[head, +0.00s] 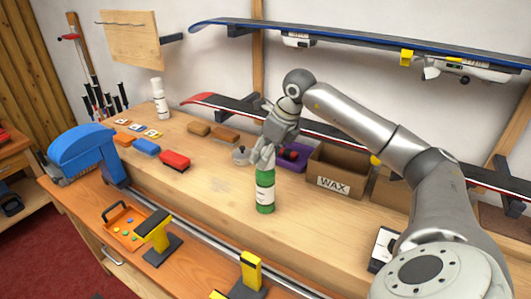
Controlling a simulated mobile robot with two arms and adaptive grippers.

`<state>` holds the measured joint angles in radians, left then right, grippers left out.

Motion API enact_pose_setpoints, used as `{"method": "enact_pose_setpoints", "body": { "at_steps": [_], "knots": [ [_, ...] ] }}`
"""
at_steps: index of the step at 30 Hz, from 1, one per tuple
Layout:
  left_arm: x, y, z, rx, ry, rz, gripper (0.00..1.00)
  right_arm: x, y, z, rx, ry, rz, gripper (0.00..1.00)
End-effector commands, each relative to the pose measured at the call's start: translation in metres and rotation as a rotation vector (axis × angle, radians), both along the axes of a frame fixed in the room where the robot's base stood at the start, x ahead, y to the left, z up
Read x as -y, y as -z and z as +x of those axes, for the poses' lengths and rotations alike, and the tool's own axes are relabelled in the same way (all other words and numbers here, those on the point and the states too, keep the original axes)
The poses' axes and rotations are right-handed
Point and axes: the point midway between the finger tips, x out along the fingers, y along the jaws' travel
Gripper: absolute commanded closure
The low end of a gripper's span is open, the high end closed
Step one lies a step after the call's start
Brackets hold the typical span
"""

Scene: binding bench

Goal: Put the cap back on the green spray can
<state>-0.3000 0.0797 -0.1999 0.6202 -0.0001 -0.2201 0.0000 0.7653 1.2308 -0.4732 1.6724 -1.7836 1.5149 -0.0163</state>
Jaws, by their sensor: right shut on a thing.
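The green spray can (265,194), with a white label band, stands upright on the wooden bench near the middle of the head view. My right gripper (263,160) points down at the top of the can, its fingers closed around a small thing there. That thing appears to be the cap, but the fingers hide nearly all of it. I cannot tell whether the cap touches the can or sits straight on it. My left gripper is out of view.
A cardboard WAX box (337,174) and a purple tray (294,157) stand behind and right of the can. A round grey object (240,156) is behind left. A red brush (174,161) lies further left. Bench around the can's left is clear.

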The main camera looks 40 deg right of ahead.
Motion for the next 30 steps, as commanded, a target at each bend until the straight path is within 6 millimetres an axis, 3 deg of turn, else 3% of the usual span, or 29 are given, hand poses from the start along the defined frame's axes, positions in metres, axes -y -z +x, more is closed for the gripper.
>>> {"method": "enact_pose_setpoints", "body": {
  "at_steps": [30],
  "knots": [
    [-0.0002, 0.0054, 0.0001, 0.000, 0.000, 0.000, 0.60, 0.0001, 0.0073, 0.0000, 0.000, 0.000, 0.000, 0.62]
  ]
}}
